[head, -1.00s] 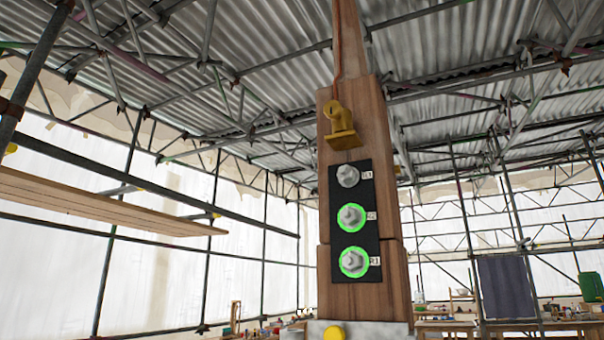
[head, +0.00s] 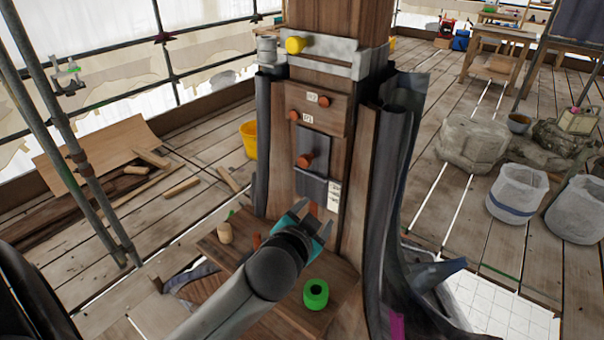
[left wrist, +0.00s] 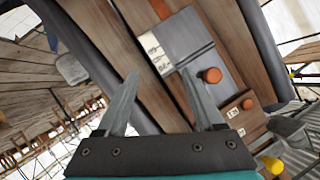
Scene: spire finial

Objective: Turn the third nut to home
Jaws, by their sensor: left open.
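The nuts on the spire's upper panel are out of view now. The wooden spire base (head: 335,25) shows in the head view, with a grey panel (head: 312,145) carrying an orange peg (head: 305,160). This peg also shows in the left wrist view (left wrist: 211,75). Two smaller orange pegs, one at right (head: 324,101) and one at left (head: 293,115), sit above it beside small labels. My left gripper (head: 313,217) is open and empty, low in front of the spire's face; its fingers (left wrist: 160,78) point at the wood and panel. My right gripper is not in view.
A yellow bucket (head: 249,140) stands behind. Dark sheeting (head: 400,180) hangs at the right. Sacks (head: 516,192) and stone (head: 472,145) lie farther right.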

